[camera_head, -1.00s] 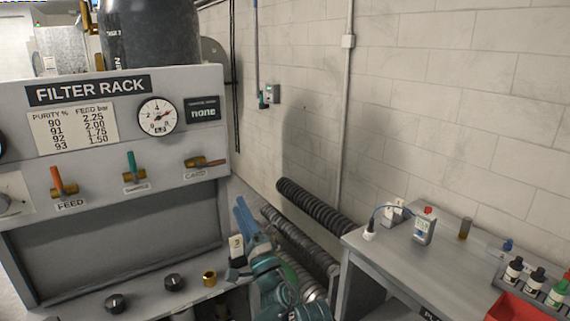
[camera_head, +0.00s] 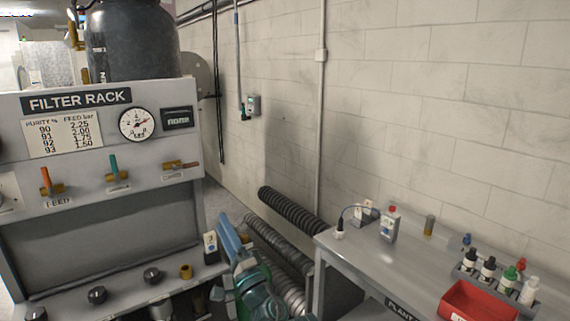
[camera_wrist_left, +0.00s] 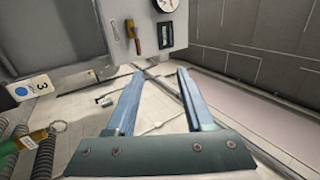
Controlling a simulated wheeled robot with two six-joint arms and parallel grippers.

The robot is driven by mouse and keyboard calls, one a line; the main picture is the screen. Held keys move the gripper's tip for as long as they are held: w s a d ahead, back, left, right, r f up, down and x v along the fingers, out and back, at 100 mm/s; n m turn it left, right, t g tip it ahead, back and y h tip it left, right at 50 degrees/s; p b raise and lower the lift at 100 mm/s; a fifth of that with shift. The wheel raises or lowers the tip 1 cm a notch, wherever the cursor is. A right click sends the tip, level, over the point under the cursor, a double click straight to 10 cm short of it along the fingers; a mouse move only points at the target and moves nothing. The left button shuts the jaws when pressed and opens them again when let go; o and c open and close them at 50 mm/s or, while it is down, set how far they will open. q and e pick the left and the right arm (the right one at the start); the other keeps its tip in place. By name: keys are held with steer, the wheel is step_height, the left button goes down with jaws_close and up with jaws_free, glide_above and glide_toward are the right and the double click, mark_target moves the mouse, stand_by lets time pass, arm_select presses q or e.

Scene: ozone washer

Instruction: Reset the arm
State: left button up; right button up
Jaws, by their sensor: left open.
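My left gripper (camera_head: 229,236) is low in the middle of the head view, in front of the gap between the filter rack and the side table. Its two blue fingers also show in the left wrist view (camera_wrist_left: 158,90), spread apart with nothing between them. They touch nothing that I can see. My left arm's teal links show below it in the head view. My right gripper is not in view.
The filter rack (camera_head: 100,75) with gauge (camera_head: 137,123) and lever valves stands at left. Corrugated hoses (camera_head: 292,211) lie behind the gripper. The side table (camera_head: 345,252) at right holds small bottles and a red tray (camera_head: 480,303).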

arm_select(q)
steer(key=s+a+f+n+g+h, duration=0.15)
steer(key=a+f+n+g, duration=0.25)
steer(key=a+f+g, duration=0.4)
steer(key=s+a+f+n+g+h, duration=0.1)
steer(key=s+a+f+n+g, duration=0.4)
steer(key=f, duration=0.6)
step_height(320, 180, down, 7)
steer(key=s+g+h, duration=0.1)
steer(key=g+h, duration=0.1)
steer(key=h, duration=0.1)
steer(key=s+d+f+n+g+h, duration=0.1)
steer(key=s+d+f+g+h, duration=0.1)
steer(key=s+d+f+h, duration=0.3)
steer(key=s+d+f+m+g+h, duration=0.1)
steer(key=s+d, duration=0.2)
steer(key=d, duration=0.5)
steer(key=s+d+f+m+g+h, duration=0.1)
steer(key=s+d, duration=0.3)
steer(key=d, duration=0.4)
steer(key=shift+d+f+m+g+h, duration=0.25)
steer(key=shift+m+h, duration=0.2)
steer(key=shift+m, duration=0.25)
